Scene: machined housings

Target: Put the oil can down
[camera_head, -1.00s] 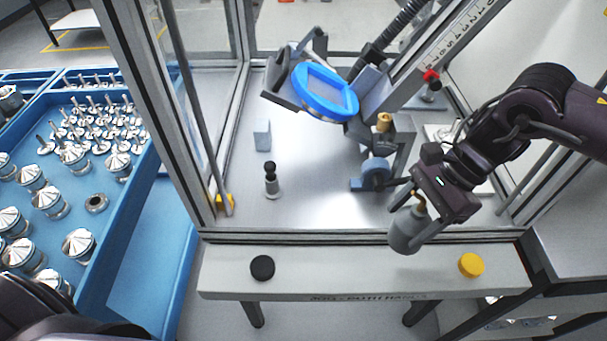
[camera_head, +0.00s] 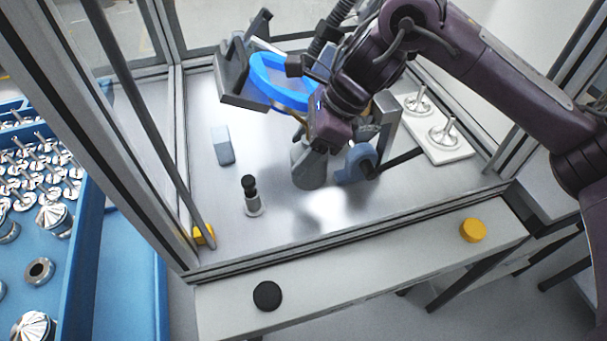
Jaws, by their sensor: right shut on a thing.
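The oil can (camera_head: 309,168) is a grey cylinder with a brass-coloured top, inside the machine enclosure. It looks upright on or just above the metal floor (camera_head: 290,222); I cannot tell whether its base touches. My right gripper (camera_head: 312,140) reaches in from the upper right and is shut on the top of the oil can, partly hiding it. My left gripper is not in view.
A blue ring-shaped part (camera_head: 283,82) hangs just behind the gripper. A blue clamp-like part (camera_head: 358,163) is close on the can's right. The floor in front is clear.

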